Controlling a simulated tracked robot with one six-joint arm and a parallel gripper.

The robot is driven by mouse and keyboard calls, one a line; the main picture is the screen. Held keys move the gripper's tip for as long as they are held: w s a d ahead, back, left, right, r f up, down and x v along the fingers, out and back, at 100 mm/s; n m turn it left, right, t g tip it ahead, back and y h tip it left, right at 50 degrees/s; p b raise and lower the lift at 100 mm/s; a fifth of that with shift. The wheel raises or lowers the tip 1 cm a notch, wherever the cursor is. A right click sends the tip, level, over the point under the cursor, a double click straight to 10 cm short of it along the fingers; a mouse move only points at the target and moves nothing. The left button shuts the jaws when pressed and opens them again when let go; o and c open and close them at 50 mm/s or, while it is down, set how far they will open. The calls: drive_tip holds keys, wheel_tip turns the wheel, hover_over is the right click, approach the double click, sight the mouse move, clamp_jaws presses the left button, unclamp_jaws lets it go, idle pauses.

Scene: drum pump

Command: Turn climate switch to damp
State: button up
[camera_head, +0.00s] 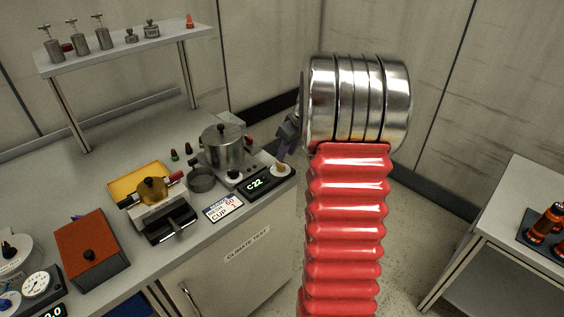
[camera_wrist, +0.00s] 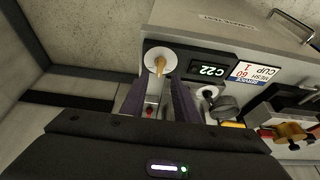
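The climate switch (camera_head: 281,170) is a white round dial with a tan pointer knob at the bench's front right corner. It also shows in the wrist view (camera_wrist: 160,64), its pointer roughly along the picture's vertical. A black display (camera_head: 264,182) beside it reads "C22"; it shows upside down in the wrist view (camera_wrist: 208,71). My gripper (camera_wrist: 158,84) is open and empty, its two dark purple fingers apart. The fingertips lie just short of the dial in the wrist view; contact cannot be told. In the head view my gripper (camera_head: 284,152) is just above the switch, partly hidden by my arm.
A steel pot (camera_head: 223,148) stands close left of the switch. A label card (camera_head: 222,208), a yellow tray (camera_head: 138,182) and a red box (camera_head: 92,251) are further left. A raised shelf (camera_head: 125,50) holds weights. Open floor separates the bench from the right table (camera_head: 520,210).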

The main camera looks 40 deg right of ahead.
sight(281, 164)
drive_tip(key=x, duration=0.6)
drive_tip(key=shift+c, duration=0.4)
clamp_jaws()
